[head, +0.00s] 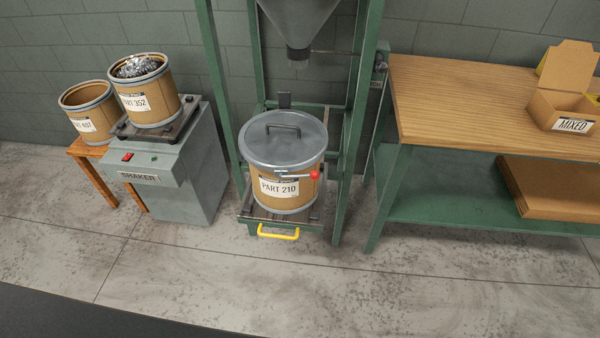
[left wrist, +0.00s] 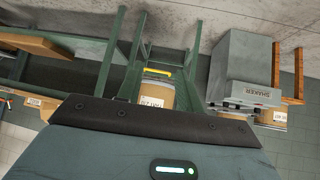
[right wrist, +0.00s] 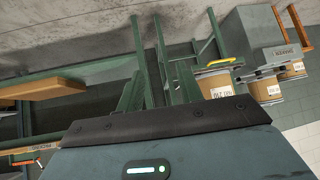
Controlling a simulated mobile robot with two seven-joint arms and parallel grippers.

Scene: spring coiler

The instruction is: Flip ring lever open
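The drum labelled PART 210 (head: 290,190) stands upright under the hopper in the head view, with a grey lid (head: 270,138) and a metal ring around its top. The ring lever (head: 296,176) is a thin bar with a red knob (head: 314,174), lying along the drum's front right just below the lid. The drum also shows upside down in the left wrist view (left wrist: 158,97) and right wrist view (right wrist: 213,84). Only the dark front edges of my left gripper (left wrist: 140,116) and right gripper (right wrist: 160,118) show, away from the drum. Their fingers are hidden.
The hopper (head: 298,20) hangs above the drum inside a green frame (head: 219,80). A shaker (head: 180,170) carrying drum PART 352 (head: 148,95) stands left. A workbench (head: 460,105) with a MIXED box (head: 560,108) stands right. The floor in front is clear.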

